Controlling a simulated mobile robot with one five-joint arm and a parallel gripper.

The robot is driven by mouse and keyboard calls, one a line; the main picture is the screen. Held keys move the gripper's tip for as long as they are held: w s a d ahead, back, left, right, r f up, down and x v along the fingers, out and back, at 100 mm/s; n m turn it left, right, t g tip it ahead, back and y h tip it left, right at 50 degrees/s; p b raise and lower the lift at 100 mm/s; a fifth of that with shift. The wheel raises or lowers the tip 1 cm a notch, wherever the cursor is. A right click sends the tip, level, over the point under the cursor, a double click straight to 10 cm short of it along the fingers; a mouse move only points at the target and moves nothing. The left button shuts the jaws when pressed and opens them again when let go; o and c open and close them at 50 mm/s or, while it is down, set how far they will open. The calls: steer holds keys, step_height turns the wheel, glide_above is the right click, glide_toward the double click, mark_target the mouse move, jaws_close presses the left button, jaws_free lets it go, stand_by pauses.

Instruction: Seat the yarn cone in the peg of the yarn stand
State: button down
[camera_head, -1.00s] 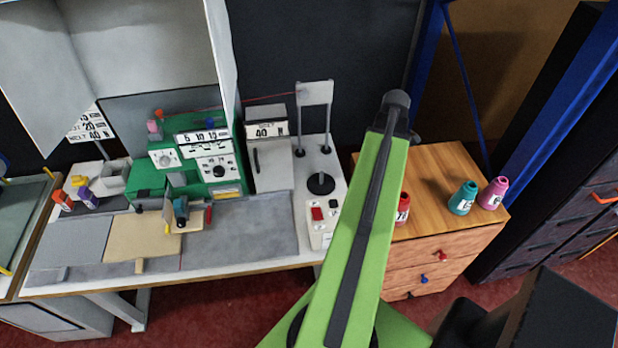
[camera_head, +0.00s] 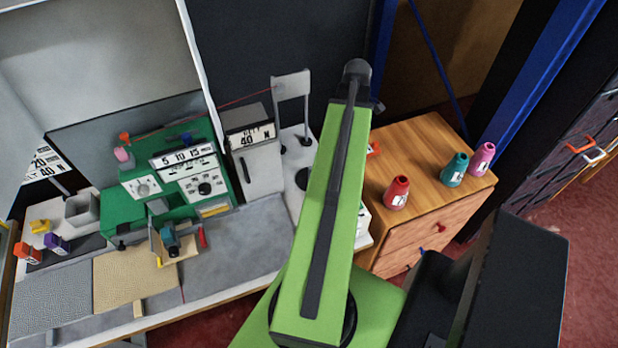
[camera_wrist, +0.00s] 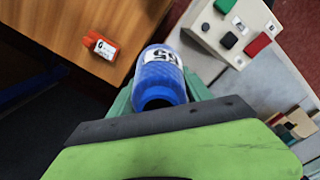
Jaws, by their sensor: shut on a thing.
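A blue yarn cone (camera_wrist: 162,78) with a white label is held between the green fingers of my gripper (camera_wrist: 160,90) in the wrist view. Its open dark end faces the camera. In the head view my green arm hides the gripper and the blue cone. A black round base (camera_head: 302,179) on the white bench, likely the yarn stand's, is partly covered by my arm, and its peg cannot be made out. A grey upright frame (camera_head: 291,88) stands behind it. In the wrist view the held cone is above the gap between the wooden cabinet and the bench.
Red (camera_head: 397,192), teal (camera_head: 454,170) and pink (camera_head: 482,158) cones stand on the wooden cabinet (camera_head: 425,145). An orange-red labelled item (camera_wrist: 101,45) lies on its top. A control box (camera_wrist: 236,27) with coloured buttons is on the bench. A green machine (camera_head: 170,180) stands left.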

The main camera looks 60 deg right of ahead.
steer(key=w+a+f+m+b, duration=0.4)
steer(key=w+f+b, duration=0.4)
steer(key=w, duration=0.4)
step_height(320, 180, down, 10)
steer(key=b, duration=1)
steer(key=shift+f, duration=0.25)
steer(key=shift+r, duration=0.25)
steer(key=shift+f, duration=0.2)
steer(key=shift+c, duration=2.3)
jaws_free()
steer(key=shift+r, duration=0.1)
